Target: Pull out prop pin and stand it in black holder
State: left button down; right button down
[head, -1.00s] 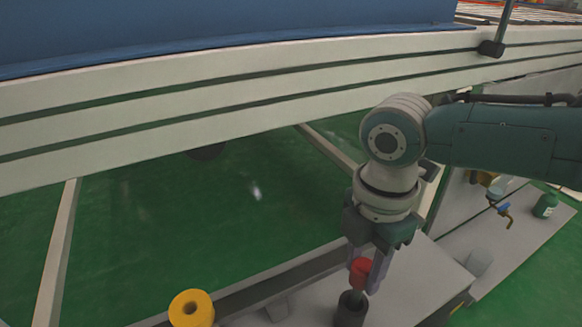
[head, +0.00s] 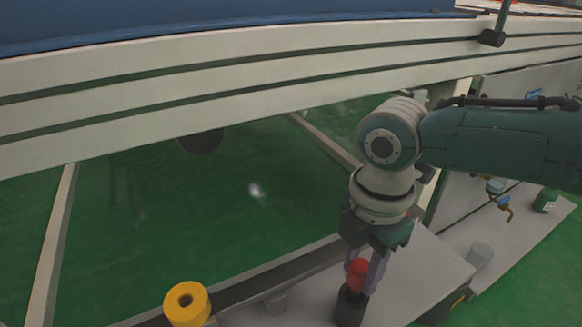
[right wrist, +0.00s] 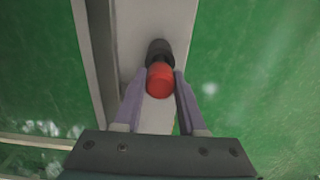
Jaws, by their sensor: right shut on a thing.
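The prop pin (head: 358,273) shows its red head between the fingers of my right gripper (head: 364,274). The gripper points down and is shut on the red head. The black holder (head: 350,308) stands on the grey surface right under the pin, and the pin's lower part is hidden at or in it. In the right wrist view the red pin head (right wrist: 160,80) lies between the fingertips (right wrist: 161,84), with the black holder (right wrist: 159,50) just beyond it. I cannot tell how deep the pin sits. My left gripper is not in view.
A green bottle (head: 546,200) and a grey cup (head: 480,256) are at the right on the grey surface (head: 425,272).

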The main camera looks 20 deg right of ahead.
jog(key=shift+f+b, duration=0.8)
jog(key=shift+f, duration=0.3)
jog(key=shift+c, duration=2)
grip_release()
notch_tip(320, 180, up, 10)
jog(key=p, duration=0.6)
jog(key=s+a+r+m+t+y+p, duration=0.1)
jog(key=s+a+r+m+p, duration=0.2)
jog(key=r+p, duration=0.65)
jog(key=s+a+r+m+y+p, duration=0.1)
jog(key=s+a+r+m+p, duration=0.2)
jog(key=r+p, duration=0.65)
jog(key=s+a+r+m+t+y+p, duration=0.1)
jog(key=s+a+r+p, duration=0.35)
jog(key=r+p, duration=0.5)
jog(key=s+d+r+m+t+h+p, duration=0.1)
jog(key=s+d+r+m+p, duration=0.15)
jog(key=r+p, duration=0.5)
jog(key=s+d+r+m+h+p, duration=0.1)
jog(key=d+r+m+p, duration=0.1)
jog(key=r+m+p, duration=0.35)
jog(key=s+d+r+m+t+h+p, duration=0.1)
jog(key=s+d+r+m+p, duration=0.15)
jog(key=r+p, duration=0.65)
notch_tip(320, 180, up, 36)
jog(key=p, duration=3.1)
jog(key=shift+w+p, duration=0.2)
jog(key=shift+p, duration=0.1)
